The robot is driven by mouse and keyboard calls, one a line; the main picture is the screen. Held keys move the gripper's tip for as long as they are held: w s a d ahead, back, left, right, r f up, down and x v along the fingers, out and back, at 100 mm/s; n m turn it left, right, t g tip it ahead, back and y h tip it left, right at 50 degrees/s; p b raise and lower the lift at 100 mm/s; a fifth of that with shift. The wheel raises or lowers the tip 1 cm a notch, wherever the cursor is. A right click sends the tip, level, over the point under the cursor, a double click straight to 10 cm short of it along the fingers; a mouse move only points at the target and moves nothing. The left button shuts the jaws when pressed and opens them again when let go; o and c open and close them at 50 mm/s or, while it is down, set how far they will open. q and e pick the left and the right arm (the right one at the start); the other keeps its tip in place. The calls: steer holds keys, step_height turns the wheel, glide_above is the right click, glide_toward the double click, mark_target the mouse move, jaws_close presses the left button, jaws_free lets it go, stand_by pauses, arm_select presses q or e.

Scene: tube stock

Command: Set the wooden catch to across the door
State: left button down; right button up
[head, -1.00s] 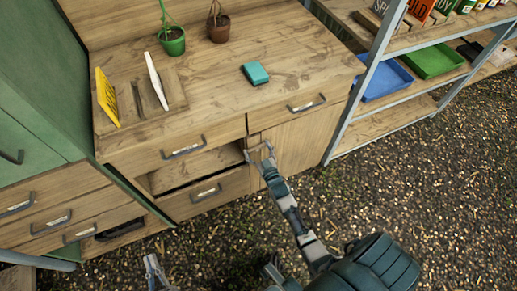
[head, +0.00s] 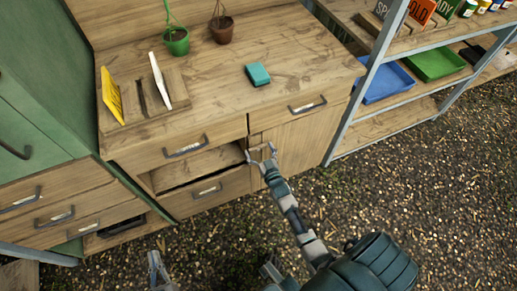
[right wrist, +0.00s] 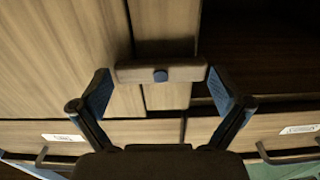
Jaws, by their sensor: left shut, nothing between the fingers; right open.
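The wooden catch (right wrist: 160,73) is a short pale bar with a dark blue pivot at its middle. In the right wrist view it lies level across a narrow post (right wrist: 163,97), one end overlapping the edge of the closed wooden door (right wrist: 70,60), the other over the dark opening. My right gripper (head: 262,153) is open, with its fingers on either side of the catch's ends; whether they touch it I cannot tell. In the head view the catch is too small to make out behind the gripper. My left gripper (head: 157,266) is shut and empty, low over the ground.
The workbench top (head: 310,70) holds plant pots (head: 176,42), a teal block (head: 256,74) and a yellow card (head: 112,96). An open compartment (head: 195,166) lies left of the door. A metal shelf (head: 370,90) stands at the right; the gravel floor is clear.

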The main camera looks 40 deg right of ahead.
steer(key=v, duration=1.1)
steer(key=shift+s, duration=0.35)
steer(key=shift+f, duration=0.1)
